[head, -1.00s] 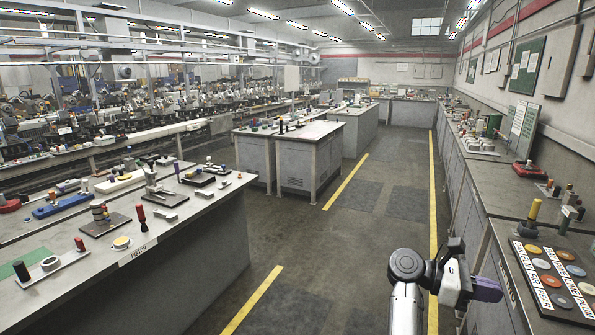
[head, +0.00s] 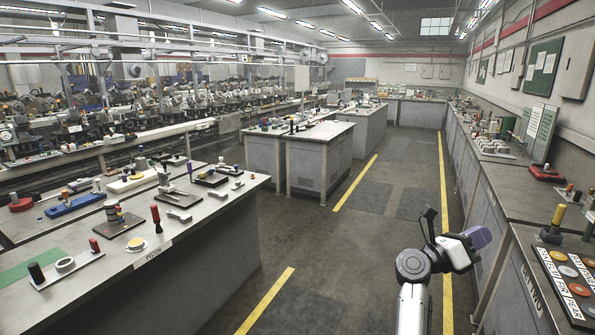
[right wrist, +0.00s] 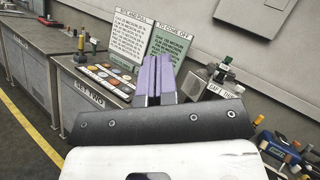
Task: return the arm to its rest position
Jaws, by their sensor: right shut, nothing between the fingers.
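My right arm (head: 413,265) comes in at the lower right of the head view. Its gripper (head: 480,237), with purple fingers, hangs over the aisle floor beside the right-hand bench. In the right wrist view the purple fingers (right wrist: 157,78) are together with nothing between them. The gripper is apart from the benches and the things on them in the head view. My left arm and left gripper are not in view.
The right-hand bench (head: 513,205) carries a board of coloured discs (head: 563,272). The board also shows in the right wrist view (right wrist: 108,84). A bench labelled "PISTON" (head: 210,240) holds several fixtures at left. Grey cabinets (head: 318,165) stand mid-room. The aisle (head: 350,240) is clear.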

